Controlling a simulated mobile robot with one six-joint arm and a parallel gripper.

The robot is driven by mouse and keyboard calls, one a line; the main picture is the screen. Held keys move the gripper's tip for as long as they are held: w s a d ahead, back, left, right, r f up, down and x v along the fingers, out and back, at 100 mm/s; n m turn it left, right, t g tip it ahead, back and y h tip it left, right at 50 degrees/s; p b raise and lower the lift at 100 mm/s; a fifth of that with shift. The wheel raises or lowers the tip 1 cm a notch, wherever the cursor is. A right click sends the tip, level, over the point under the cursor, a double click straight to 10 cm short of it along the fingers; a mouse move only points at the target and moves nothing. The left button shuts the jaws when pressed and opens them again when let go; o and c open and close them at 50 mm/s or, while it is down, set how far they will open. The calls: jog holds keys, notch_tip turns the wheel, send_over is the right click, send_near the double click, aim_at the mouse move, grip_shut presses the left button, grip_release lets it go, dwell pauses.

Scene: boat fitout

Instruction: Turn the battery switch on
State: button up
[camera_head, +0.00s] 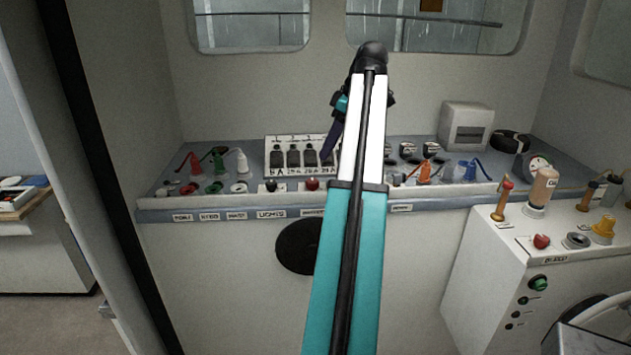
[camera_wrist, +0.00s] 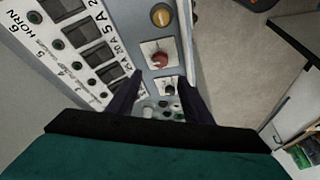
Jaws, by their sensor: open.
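A red rotary knob (camera_head: 312,184) is on the front edge of the blue-grey console, below the switch panel. In the wrist view this red knob (camera_wrist: 160,57) sits on a white square plate just beyond my fingertips. A black knob (camera_head: 270,186) is to its left; in the wrist view a black knob (camera_wrist: 169,88) lies between my fingers. The labels are too small to tell which is the battery switch. Another red knob (camera_head: 541,241) is on the white box at right. My gripper (camera_wrist: 160,80) is open and empty, pointing at the console; my arm partly hides it in the head view.
The fuse and switch panel (camera_head: 302,152) stands behind the front knobs. Coloured levers (camera_head: 218,160) are at left, and orange and blue ones (camera_head: 425,170) at right. A grey-white box (camera_head: 466,126) stands at the back. A yellow knob (camera_wrist: 161,15) is beyond the red one.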

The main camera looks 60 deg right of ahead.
aim_at(312, 180)
jog(key=shift+b+x, duration=1.85)
jog(key=shift+x, duration=3.95)
jog(key=shift+w, duration=0.1)
jog(key=shift+r, duration=0.1)
jog(key=c, duration=1.1)
